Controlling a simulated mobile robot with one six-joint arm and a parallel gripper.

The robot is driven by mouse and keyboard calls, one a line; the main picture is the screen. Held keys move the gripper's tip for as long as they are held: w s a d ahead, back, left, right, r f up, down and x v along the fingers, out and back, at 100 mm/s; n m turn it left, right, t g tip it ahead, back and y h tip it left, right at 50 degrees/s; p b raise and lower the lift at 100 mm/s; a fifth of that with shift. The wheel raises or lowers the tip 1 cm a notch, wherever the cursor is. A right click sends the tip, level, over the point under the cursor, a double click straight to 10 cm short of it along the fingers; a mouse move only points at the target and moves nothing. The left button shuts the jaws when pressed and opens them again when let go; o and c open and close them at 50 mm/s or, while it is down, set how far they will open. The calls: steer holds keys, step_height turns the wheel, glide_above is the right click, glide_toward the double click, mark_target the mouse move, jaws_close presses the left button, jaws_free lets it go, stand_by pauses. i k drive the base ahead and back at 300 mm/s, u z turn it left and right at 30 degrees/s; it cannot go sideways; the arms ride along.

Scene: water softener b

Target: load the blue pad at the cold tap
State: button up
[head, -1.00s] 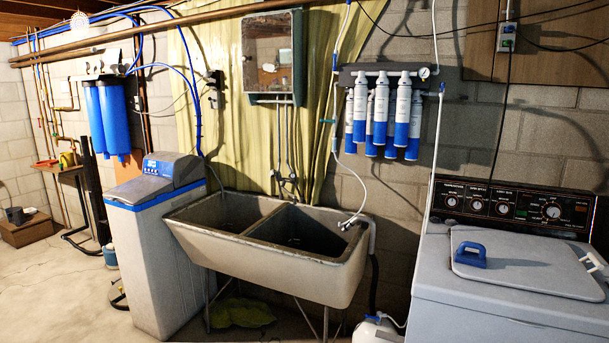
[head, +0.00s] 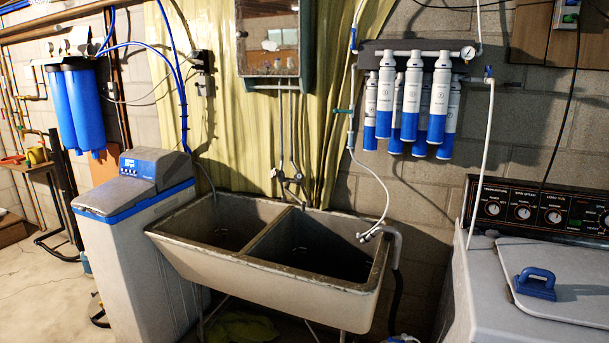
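A blue pad with a raised, handle-like loop (head: 535,284) lies on the lid of the white washer at the right of the head view. Two pipes come down the wall behind the sink to a tap fitting (head: 290,180) above the sink's back edge. I cannot tell which side of it is the cold tap. The double stone sink (head: 262,280) stands below it, with two basins that look empty. My gripper is not in view.
A washing machine (head: 495,240) stands right of the sink. A water softener (head: 135,240) stands close on its left. A white hose (head: 372,180) hangs to the sink's right rim. Filter cartridges (head: 412,100) hang on the wall above. Open floor (head: 35,285) shows at far left.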

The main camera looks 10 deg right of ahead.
mark_target(298, 176)
steer(key=z, duration=1.05)
steer(key=k, duration=0.6)
steer(key=u, duration=0.15)
steer(key=i, duration=0.5)
steer(key=u, duration=0.6)
steer(key=i, duration=0.6)
steer(key=u, duration=0.25)
